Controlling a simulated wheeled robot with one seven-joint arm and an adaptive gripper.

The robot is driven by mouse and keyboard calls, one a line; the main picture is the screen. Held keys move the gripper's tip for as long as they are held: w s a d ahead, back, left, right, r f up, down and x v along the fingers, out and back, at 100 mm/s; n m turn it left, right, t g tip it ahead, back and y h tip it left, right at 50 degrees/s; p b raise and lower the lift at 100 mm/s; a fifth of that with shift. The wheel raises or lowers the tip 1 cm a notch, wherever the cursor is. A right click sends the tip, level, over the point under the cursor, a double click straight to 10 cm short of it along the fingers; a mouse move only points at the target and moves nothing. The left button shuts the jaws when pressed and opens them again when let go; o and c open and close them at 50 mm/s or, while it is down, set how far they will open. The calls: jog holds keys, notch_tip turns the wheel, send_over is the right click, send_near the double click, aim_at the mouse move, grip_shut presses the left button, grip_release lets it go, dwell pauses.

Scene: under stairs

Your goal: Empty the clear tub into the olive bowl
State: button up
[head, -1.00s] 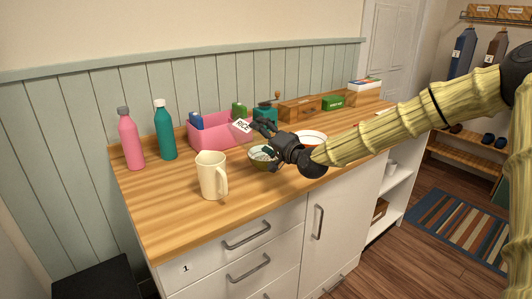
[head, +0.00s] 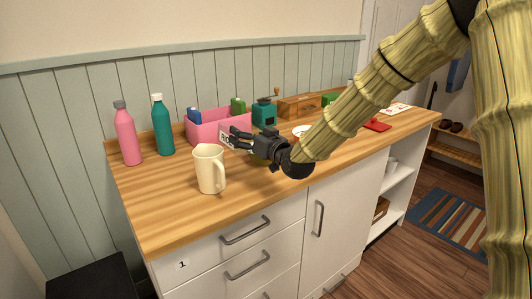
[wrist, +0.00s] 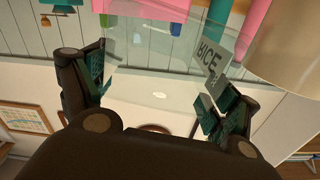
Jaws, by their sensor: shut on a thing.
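My gripper (head: 240,138) is shut on the clear tub, holding it over the counter just behind the cream jug. In the wrist view the fingers (wrist: 158,80) grip the see-through tub (wrist: 150,60) from both sides, with its RICE label (wrist: 212,62) by the right finger. The wrist view is rolled over, and the tub looks tipped; its exact angle is unclear. A small white patch (wrist: 160,95) shows through the tub. The olive bowl (head: 257,160) is just below my gripper and mostly hidden by it, so its contents cannot be seen now.
The cream jug (head: 209,170) stands close in front. A pink bin (head: 205,128), a green grinder (head: 265,112) and a wooden box (head: 298,106) stand behind. Pink (head: 127,135) and teal (head: 162,126) bottles are at left. A white dish (head: 299,131) is partly hidden by my arm.

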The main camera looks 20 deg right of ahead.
jog(key=shift+s+a+r, duration=0.1)
jog(key=shift+a+r, duration=0.15)
jog(key=shift+a, duration=0.15)
jog(key=shift+s+a+r+n+p, duration=0.1)
jog(key=shift+a+r+n+p, duration=0.1)
jog(key=shift+r+n, duration=0.35)
jog(key=shift+s+a+r+n+p, duration=0.15)
jog(key=shift+r+n, duration=0.2)
jog(key=shift+r, duration=0.35)
jog(key=shift+a+r, duration=0.1)
jog(key=shift+a, duration=0.2)
jog(key=shift+w+d+r+p, duration=0.1)
jog(key=shift+d+r+p, duration=0.15)
jog(key=shift+r+p, duration=0.15)
notch_tip(320, 180, up, 3)
jog(key=shift+a+f+p, duration=0.1)
jog(key=shift+p, duration=0.55)
